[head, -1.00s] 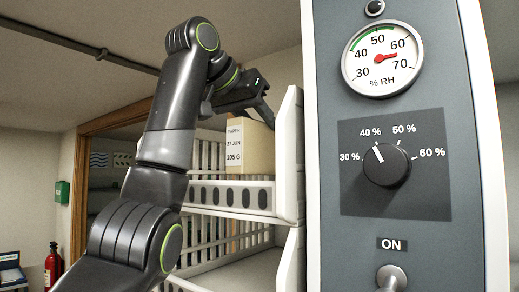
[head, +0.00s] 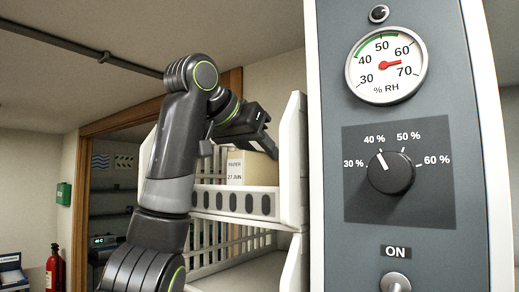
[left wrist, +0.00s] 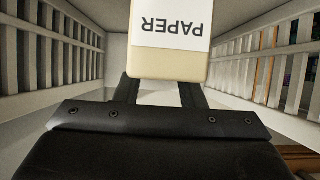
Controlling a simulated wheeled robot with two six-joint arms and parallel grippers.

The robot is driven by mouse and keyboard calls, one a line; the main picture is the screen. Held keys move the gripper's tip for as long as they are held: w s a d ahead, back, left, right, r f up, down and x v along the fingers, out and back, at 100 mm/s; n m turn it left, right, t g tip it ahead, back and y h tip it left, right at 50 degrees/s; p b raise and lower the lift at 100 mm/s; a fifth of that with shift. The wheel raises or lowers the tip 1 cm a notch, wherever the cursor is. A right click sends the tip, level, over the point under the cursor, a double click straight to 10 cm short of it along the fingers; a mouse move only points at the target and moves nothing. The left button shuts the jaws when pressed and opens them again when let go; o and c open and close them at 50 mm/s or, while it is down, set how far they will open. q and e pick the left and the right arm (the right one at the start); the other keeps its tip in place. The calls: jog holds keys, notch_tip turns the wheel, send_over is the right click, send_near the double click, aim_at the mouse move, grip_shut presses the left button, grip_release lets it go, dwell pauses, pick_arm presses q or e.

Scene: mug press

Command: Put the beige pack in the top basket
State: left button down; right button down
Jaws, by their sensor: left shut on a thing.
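The beige pack (head: 263,170) has a white label reading PAPER and 27 JUN. My left gripper (head: 240,147) is shut on it from above. The pack is inside the top basket (head: 235,202), a white slatted one, with its lower part hidden behind the front rail. I cannot tell whether it touches the basket floor. In the left wrist view the pack (left wrist: 168,65) stands between the fingers (left wrist: 158,92), with slatted walls to both sides. My right gripper is out of view.
A lower white basket (head: 250,278) sits beneath the top one. A grey panel with a humidity gauge (head: 386,64), a knob (head: 391,172) and an ON switch (head: 395,282) stands close on the right. A red extinguisher (head: 54,268) is far left.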

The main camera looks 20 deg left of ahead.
pick_arm(q)
jog(key=shift+s, duration=0.1)
jog(key=c, duration=1.4)
grip_release()
jog(key=shift+f, duration=0.2)
jog(key=o, duration=0.5)
jog(key=shift+r, duration=0.1)
